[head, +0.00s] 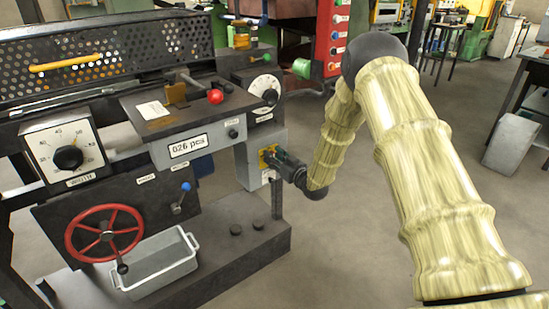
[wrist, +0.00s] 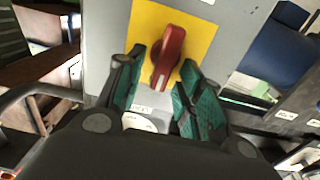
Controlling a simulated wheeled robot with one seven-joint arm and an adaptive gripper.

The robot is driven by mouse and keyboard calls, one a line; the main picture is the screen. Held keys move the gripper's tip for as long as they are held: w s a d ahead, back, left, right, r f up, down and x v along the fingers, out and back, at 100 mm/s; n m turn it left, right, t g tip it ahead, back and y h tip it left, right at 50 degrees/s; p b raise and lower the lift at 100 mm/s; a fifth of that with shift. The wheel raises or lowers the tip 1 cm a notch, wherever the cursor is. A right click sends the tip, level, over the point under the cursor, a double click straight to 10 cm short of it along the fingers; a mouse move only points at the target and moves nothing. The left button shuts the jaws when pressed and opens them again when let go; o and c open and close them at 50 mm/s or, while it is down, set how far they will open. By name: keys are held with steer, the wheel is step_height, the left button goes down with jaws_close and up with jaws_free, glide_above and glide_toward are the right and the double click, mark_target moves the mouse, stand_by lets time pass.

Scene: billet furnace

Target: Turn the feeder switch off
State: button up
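The feeder switch is a red rotary handle (wrist: 168,58) on a yellow plate (wrist: 201,38), fixed to a grey box. Its handle stands near upright, its lower end leaning slightly left. In the head view the grey box (head: 246,166) is at the machine's right end, and my gripper largely covers the switch. My gripper (wrist: 164,66) faces the plate with its green-padded fingers on either side of the handle. Gaps show between handle and pads, so the gripper looks open and not clamped. It also shows in the head view (head: 274,159).
Left of the box are a counter panel (head: 188,146), a red ball knob (head: 215,97), a blue-tipped lever (head: 185,187), a red handwheel (head: 104,233) and a grey bin (head: 157,265). A red button panel (head: 332,40) stands behind. Open floor lies to the right.

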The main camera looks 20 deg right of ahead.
steer(key=shift+c, duration=0.2)
jaws_close()
steer(key=shift+a+n, duration=0.1)
steer(key=shift+n, duration=0.3)
steer(key=shift+s+a+f+n+b, duration=0.1)
steer(key=shift+a+f+n+b, duration=0.25)
steer(key=shift+n+b, duration=1.6)
steer(key=shift+s+a+f+n+b, duration=0.15)
steer(key=shift+a+f+n, duration=0.2)
steer(key=shift+n, duration=3.35)
steer(key=shift+s+a+f+n+b, duration=0.1)
steer(key=shift+a+f+n+b, duration=0.2)
steer(key=shift+n+b, duration=1.65)
steer(key=shift+d+f+n+p, duration=0.1)
steer(key=shift+n+p, duration=0.75)
steer(key=shift+n, duration=0.25)
